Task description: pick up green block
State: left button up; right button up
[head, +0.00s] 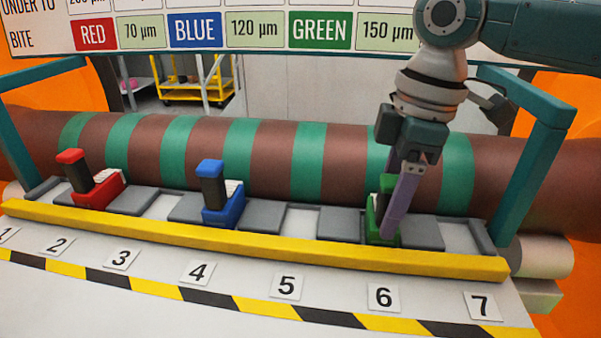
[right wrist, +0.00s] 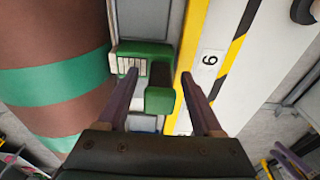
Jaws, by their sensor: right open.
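The green block (head: 373,222) sits in the tray near the number 6 label, mostly hidden behind my right gripper (head: 397,215) in the head view. My left gripper is not in view.
A red block (head: 97,190) and a blue block (head: 223,205) stand in the same tray to the left. A yellow rail (head: 250,241) runs along the front. A brown and green striped roller (head: 270,158) lies behind. A teal frame post (head: 530,165) stands at right.

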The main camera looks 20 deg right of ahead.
grip_shut()
dwell(0.3)
jog(key=shift+r, duration=0.1)
